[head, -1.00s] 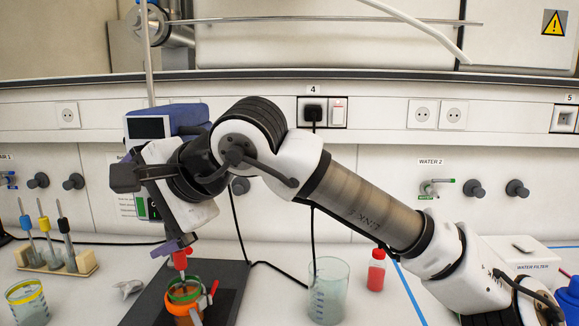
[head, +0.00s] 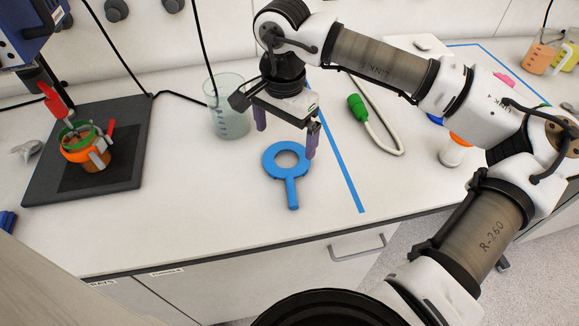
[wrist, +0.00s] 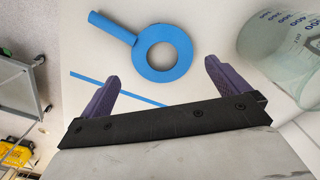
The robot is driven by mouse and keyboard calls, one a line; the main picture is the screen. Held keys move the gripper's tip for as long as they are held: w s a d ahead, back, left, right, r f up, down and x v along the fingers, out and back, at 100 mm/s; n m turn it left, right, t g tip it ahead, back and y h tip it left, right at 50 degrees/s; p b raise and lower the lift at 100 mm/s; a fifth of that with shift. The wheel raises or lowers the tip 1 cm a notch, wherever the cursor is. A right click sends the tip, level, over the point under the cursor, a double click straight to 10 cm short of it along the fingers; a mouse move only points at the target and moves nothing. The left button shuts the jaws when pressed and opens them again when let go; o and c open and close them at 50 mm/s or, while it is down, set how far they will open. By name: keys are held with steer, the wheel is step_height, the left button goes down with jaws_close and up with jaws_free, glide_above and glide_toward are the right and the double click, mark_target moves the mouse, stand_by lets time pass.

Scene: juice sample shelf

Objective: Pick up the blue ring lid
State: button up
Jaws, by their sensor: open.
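The blue ring lid (head: 291,181) is a flat ring with a straight handle. It lies on the white bench near the front edge, its handle pointing toward that edge. In the wrist view, the ring (wrist: 140,52) lies ahead of my fingers, handle to the upper left. My gripper (head: 286,144) is open, pointing down, with its purple fingers spread around the ring's far side in the head view. The fingers look empty. The wrist view also shows my gripper (wrist: 161,71). I cannot tell whether the fingers touch the lid or the bench.
A clear beaker (head: 228,118) stands left of my gripper. A blue tape line (head: 340,175) runs just right of the lid. A dark mat (head: 55,180) at left holds an orange vessel (head: 88,155). A green-ended hose (head: 358,107) lies at right.

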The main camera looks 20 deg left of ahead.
mark_target(286, 163)
steer(key=shift+w+f+p, duration=0.15)
steer(key=shift+f+p, duration=0.45)
steer(key=shift+f, duration=1.05)
steer(key=shift+w+f+p, duration=0.1)
steer(key=shift+f+p, duration=0.45)
steer(key=shift+f, duration=1.1)
steer(key=c, duration=0.6)
steer(key=shift+r, duration=0.1)
